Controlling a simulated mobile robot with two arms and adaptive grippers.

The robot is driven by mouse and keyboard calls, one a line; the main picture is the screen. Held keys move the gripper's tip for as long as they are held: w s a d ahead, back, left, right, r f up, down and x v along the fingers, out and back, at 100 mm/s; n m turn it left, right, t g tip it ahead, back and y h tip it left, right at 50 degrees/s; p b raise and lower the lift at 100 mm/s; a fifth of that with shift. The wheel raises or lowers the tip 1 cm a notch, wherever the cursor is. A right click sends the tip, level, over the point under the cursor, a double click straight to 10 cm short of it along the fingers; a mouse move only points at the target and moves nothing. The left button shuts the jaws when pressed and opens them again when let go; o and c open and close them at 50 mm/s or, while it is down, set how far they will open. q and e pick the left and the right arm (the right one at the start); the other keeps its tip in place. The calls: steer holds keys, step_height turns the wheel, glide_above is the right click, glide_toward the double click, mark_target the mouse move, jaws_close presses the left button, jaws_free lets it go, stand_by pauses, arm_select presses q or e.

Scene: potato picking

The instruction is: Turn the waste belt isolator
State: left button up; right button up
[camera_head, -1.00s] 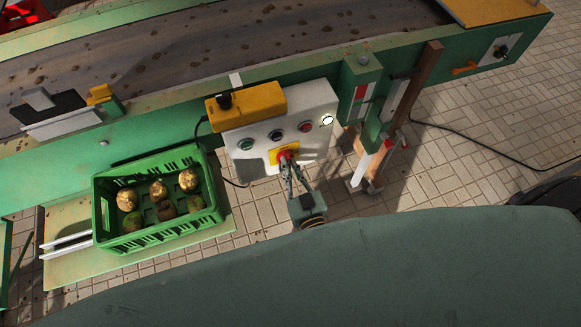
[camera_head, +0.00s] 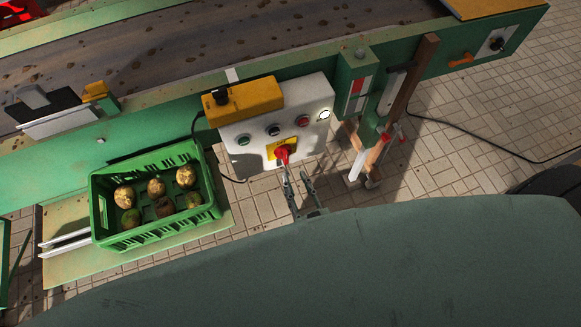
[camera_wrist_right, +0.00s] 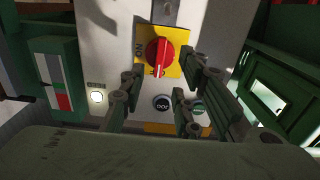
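The isolator is a red rotary knob (camera_head: 283,153) on a yellow plate (camera_head: 270,151), low on the front of a white control box (camera_head: 313,92). In the right wrist view the red knob (camera_wrist_right: 158,52) stands nearly in line with the box's length, on its yellow plate (camera_wrist_right: 176,70) beside an "ON" marking. My right gripper (camera_head: 298,176) is open and empty, just in front of and below the knob, apart from it. In the right wrist view the spread fingers (camera_wrist_right: 165,85) leave the knob uncovered. My left gripper is out of view.
Buttons and a lit white lamp (camera_head: 324,115) sit beside the knob. A yellow box (camera_head: 255,97) tops the panel. A green crate (camera_head: 104,214) of several potatoes stands left. A brown post (camera_head: 410,85) stands right. A dark cable crosses the tiled floor.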

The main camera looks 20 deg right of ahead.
steer(key=s, duration=0.5)
steer(key=shift+s+d, duration=0.1)
steer(key=shift+s, duration=0.1)
steer(key=s+f+n+g+y, duration=0.1)
steer(key=s+f+g, duration=0.3)
steer(key=f, duration=0.7)
steer(key=s+f+n+g, duration=0.1)
steer(key=s+f+g, duration=0.3)
steer(key=f, duration=0.6)
steer(key=s+d+f+g, duration=0.4)
steer(key=s+d+f, duration=0.1)
steer(key=s, duration=0.3)
steer(key=s+d+f+g+h, duration=0.1)
steer(key=s+d+f+g, duration=0.4)
steer(key=s+f, duration=0.2)
steer(key=shift+s+h, duration=0.3)
steer(key=shift+s, duration=0.9)
steer(key=shift+a, duration=0.1)
